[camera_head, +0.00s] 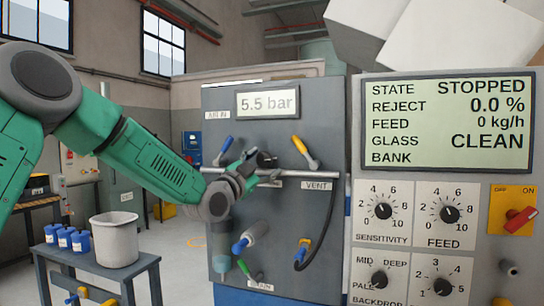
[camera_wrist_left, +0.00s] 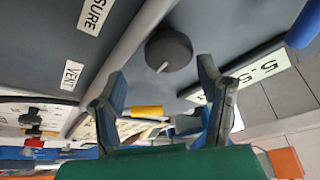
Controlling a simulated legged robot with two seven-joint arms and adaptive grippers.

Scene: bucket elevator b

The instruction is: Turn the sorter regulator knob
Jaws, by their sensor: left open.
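The regulator knob (camera_head: 266,159) is black and round, on the grey pressure panel below the 5.5 bar display (camera_head: 268,102). In the left wrist view the knob (camera_wrist_left: 168,50) shows a white pointer line and lies just beyond the fingertips, between their directions. My left gripper (camera_head: 247,168) is close to the knob in the head view, partly in front of the pipe. Its two fingers (camera_wrist_left: 163,80) are spread apart, with nothing between them and no visible contact with the knob. My right gripper is not in view.
A horizontal pipe (camera_head: 310,174) runs just below the knob. Blue-handled (camera_head: 226,145) and yellow-handled (camera_head: 300,146) valves flank it, and a black hose (camera_head: 329,215) hangs at right. The sorter control panel (camera_head: 445,185) stands to the right; a low table with a grey bucket (camera_head: 115,240) is at left.

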